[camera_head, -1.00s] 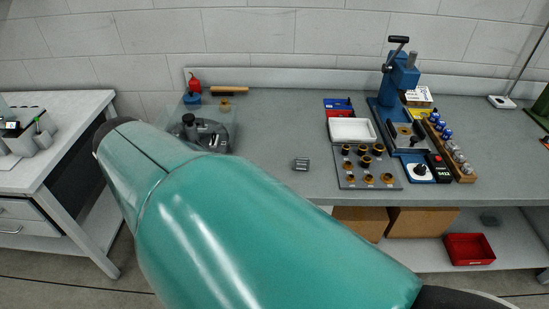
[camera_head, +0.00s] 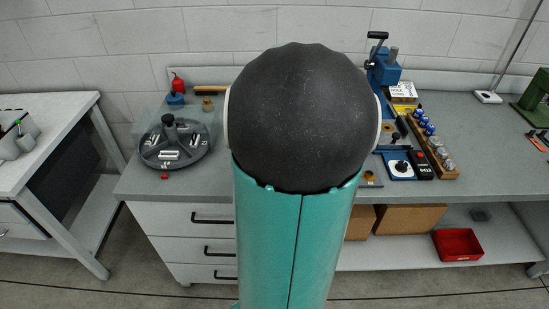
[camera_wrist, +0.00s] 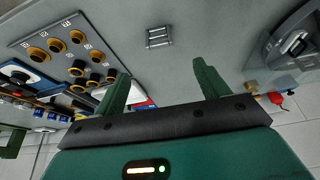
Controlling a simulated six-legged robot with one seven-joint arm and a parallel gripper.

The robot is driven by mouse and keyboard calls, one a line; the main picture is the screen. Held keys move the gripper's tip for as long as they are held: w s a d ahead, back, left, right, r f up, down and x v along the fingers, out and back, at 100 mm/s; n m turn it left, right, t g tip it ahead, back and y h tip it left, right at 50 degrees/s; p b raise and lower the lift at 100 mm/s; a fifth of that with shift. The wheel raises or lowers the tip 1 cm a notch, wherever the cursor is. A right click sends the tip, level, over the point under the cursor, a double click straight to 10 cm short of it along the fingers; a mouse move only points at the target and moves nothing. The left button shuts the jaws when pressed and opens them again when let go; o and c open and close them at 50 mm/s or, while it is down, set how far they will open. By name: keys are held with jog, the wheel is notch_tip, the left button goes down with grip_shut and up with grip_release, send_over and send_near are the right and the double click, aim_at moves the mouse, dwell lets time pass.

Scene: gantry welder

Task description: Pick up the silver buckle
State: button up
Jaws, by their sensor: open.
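The silver buckle (camera_wrist: 159,38) lies flat on the grey bench top in the wrist view, a small frame with bars across it. It is hidden behind my arm in the head view. My gripper (camera_wrist: 158,75) shows in the wrist view with its two green fingers spread apart and nothing between them. The buckle is beyond the fingertips in the picture, roughly in line with the gap between them, and apart from both fingers. In the head view my arm hides the gripper.
A blue press (camera_head: 384,70) stands right. Bench around the buckle is clear.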

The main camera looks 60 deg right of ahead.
jog(key=x, duration=0.8)
jog(key=shift+s+d+f, duration=0.1)
jog(key=shift+s+f, duration=0.05)
jog(key=shift+f, duration=0.15)
jog(key=x, duration=0.5)
jog(key=shift+a+f, duration=0.2)
jog(key=c, duration=1.1)
jog(key=shift+o, duration=0.2)
jog(key=shift+r, duration=0.1)
